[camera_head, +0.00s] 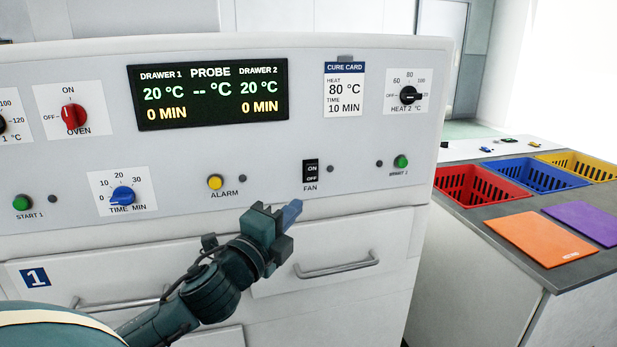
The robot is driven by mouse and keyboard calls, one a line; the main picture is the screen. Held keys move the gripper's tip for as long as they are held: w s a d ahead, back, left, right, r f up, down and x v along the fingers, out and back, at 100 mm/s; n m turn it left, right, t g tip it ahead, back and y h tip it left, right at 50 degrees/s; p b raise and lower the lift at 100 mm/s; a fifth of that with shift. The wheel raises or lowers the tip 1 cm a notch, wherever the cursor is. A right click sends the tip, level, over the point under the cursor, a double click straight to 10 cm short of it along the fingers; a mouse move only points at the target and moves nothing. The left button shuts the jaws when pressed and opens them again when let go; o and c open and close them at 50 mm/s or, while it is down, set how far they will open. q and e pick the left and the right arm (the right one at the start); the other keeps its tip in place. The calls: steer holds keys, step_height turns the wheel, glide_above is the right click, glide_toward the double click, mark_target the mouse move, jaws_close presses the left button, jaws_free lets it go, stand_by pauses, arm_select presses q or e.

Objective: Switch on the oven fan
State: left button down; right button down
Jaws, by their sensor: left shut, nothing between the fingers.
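The fan switch (310,173) is a small black rocker on the oven's front panel, marked ON at the top and OFF at the bottom, with FAN printed below it. I cannot tell which side is pressed in. My left gripper (291,214) is shut and empty. In the picture it is just below and slightly left of the switch, with its blue-tipped fingers pointing up and right. A gap shows between the fingertips and the switch. My right gripper is not in view.
The oven panel also carries a red oven knob (74,116), a blue time knob (123,196), a yellow alarm button (215,182) and a display (209,93). A drawer handle (338,265) sticks out below. Red (483,185), blue and yellow crates stand on the right counter.

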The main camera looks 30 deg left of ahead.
arm_select(q)
steer(key=p, duration=0.1)
glide_toward(309, 178)
steer(key=w+d+r, duration=0.2)
steer(key=w+d, duration=0.2)
steer(key=shift+w+a+r+p, duration=0.2)
steer(key=shift+w+a, duration=0.35)
steer(key=shift+w, duration=0.05)
steer(key=shift+w+a+r+p, duration=0.2)
steer(key=shift+w+a, duration=0.3)
steer(key=shift+w, duration=0.1)
steer(key=shift+w+a, duration=0.3)
steer(key=shift+a, duration=0.05)
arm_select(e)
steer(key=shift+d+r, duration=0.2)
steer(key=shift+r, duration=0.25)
